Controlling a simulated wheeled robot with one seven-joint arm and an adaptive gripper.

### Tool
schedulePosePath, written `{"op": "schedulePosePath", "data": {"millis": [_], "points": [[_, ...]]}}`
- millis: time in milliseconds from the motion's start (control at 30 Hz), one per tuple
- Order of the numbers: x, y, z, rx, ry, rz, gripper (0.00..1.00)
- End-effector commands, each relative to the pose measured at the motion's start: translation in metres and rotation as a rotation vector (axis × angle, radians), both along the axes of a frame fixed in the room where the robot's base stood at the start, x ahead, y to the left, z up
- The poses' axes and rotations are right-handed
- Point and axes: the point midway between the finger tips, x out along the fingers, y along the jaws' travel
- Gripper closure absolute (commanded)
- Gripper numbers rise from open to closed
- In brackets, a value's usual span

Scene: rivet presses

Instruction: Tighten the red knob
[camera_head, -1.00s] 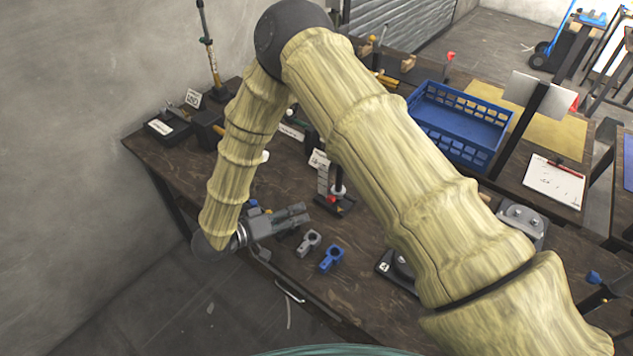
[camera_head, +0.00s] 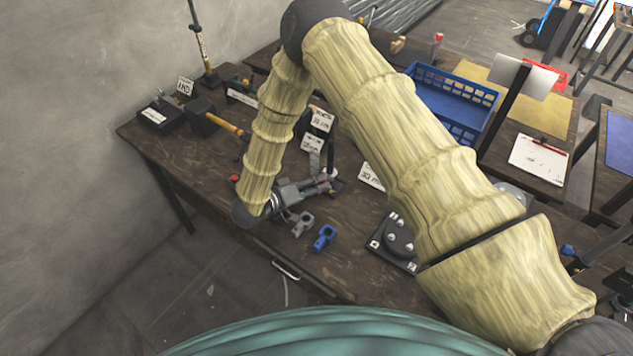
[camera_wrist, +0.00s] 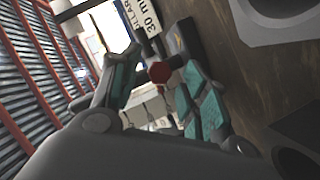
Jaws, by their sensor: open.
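The red knob (camera_wrist: 158,72) shows in the wrist view between the two fingers of my gripper (camera_wrist: 154,58), close to the tips. The fingers are apart, and I cannot tell whether either touches the knob. In the head view my gripper (camera_head: 328,180) reaches right, low over the dark workbench, at a small dark press. A small red spot (camera_head: 325,171) at the fingertips appears to be the knob, mostly hidden by the fingers.
A grey clamp-like part (camera_head: 301,224) and a blue one (camera_head: 325,237) lie in front of my gripper. Label cards (camera_head: 320,118) stand behind it. A black plate with round posts (camera_head: 398,238) is to the right. A blue crate (camera_head: 452,98) stands farther back.

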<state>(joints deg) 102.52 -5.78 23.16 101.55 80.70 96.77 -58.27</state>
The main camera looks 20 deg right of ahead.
Motion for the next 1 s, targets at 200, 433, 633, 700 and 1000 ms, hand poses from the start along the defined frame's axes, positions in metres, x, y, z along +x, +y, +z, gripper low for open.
{"op": "schedulePosePath", "data": {"millis": [200,433,633,700,1000], "points": [[0.0012,-0.0044,-0.0016,-0.001,0.0,-0.001,0.55],[0.0011,-0.0042,-0.0014,-0.001,0.0,-0.001,0.68],[0.0011,-0.0041,-0.0012,-0.001,0.0,-0.001,1.0],[0.0011,-0.004,-0.0012,-0.001,0.0,-0.001,1.0],[0.0009,-0.004,-0.0011,0.002,-0.004,-0.001,1.0]]}}
